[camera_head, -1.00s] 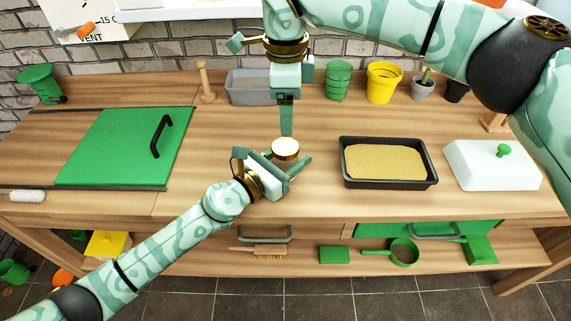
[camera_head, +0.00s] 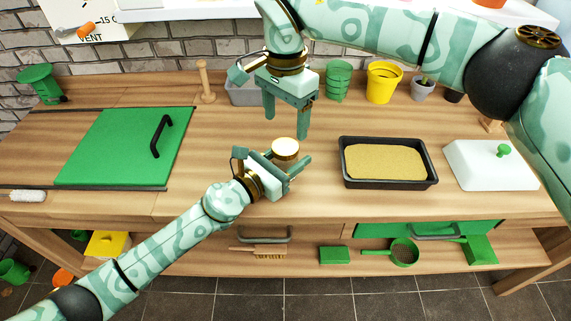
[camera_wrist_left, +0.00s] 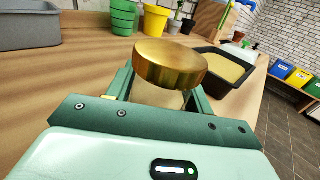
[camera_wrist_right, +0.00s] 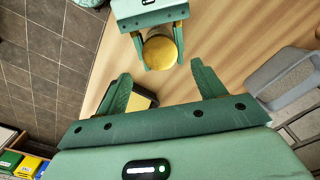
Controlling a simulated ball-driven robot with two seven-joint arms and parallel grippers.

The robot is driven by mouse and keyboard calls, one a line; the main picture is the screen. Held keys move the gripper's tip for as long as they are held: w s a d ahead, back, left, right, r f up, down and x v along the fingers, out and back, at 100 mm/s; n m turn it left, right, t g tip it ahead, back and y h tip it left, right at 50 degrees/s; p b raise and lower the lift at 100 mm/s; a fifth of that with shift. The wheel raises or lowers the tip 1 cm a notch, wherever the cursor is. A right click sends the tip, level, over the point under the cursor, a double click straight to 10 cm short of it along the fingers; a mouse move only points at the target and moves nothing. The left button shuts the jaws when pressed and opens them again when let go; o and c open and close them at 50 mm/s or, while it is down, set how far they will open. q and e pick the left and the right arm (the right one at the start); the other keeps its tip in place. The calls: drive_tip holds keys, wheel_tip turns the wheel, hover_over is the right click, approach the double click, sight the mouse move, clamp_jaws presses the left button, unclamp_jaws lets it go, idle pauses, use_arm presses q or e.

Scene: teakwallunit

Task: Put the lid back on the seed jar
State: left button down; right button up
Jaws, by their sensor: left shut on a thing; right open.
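The seed jar (camera_wrist_left: 160,97) stands between the fingers of my left gripper (camera_head: 276,163), which is shut on it near the middle of the worktop. The round gold lid (camera_head: 285,146) is on top of the jar. In the left wrist view the lid (camera_wrist_left: 170,62) covers the jar mouth; I cannot tell how firmly it sits. The jar body is mostly hidden in the head view. My right gripper (camera_head: 287,127) is open and empty, fingers pointing down, just above and behind the lid. The right wrist view shows the lid (camera_wrist_right: 160,52) beyond its fingertips, apart from them.
A black tray of sand (camera_head: 345,178) and a white cover with a green knob (camera_head: 490,170) are to the right. A green panel with a black handle (camera_head: 115,150) is at left. A grey bin (camera_head: 240,95) and several pots, including a yellow one (camera_head: 381,85), line the back.

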sight(286, 146)
drive_tip(key=shift+f, duration=3.2)
drive_tip(key=c, duration=1.1)
drive_tip(key=shift+o, duration=0.2)
